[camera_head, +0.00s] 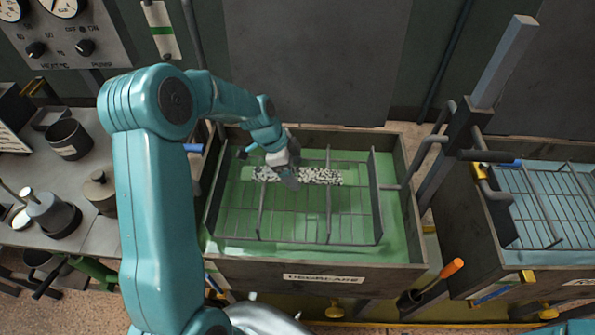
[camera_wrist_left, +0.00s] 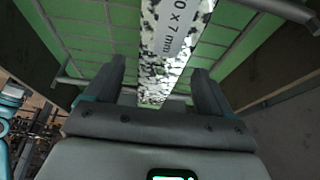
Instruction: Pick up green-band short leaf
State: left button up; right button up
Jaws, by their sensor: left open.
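A flat bar with black-and-white speckles, which looks like a leaf (camera_head: 318,176), lies across the wire rack (camera_head: 379,200) in the green-filled tank marked "DEGREASE". I cannot make out a green band on it. My left gripper (camera_head: 285,178) is over the leaf, left of its middle, and hides part of it. My right gripper is out of view.
A second tank with a wire rack (camera_head: 545,190) and pale blue liquid stands at right. A grey post (camera_head: 480,95) rises between them. A bench with pots (camera_head: 68,138) is at left.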

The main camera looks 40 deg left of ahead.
pick_arm(q)
jog(key=shift+s+f, duration=0.1)
jog(key=shift+f, duration=0.15)
jog(key=c, duration=1.4)
jog(key=shift+r, duration=0.1)
jog(key=shift+c, duration=0.4)
jog(key=shift+w+r, duration=0.1)
jog(key=shift+w, duration=0.1)
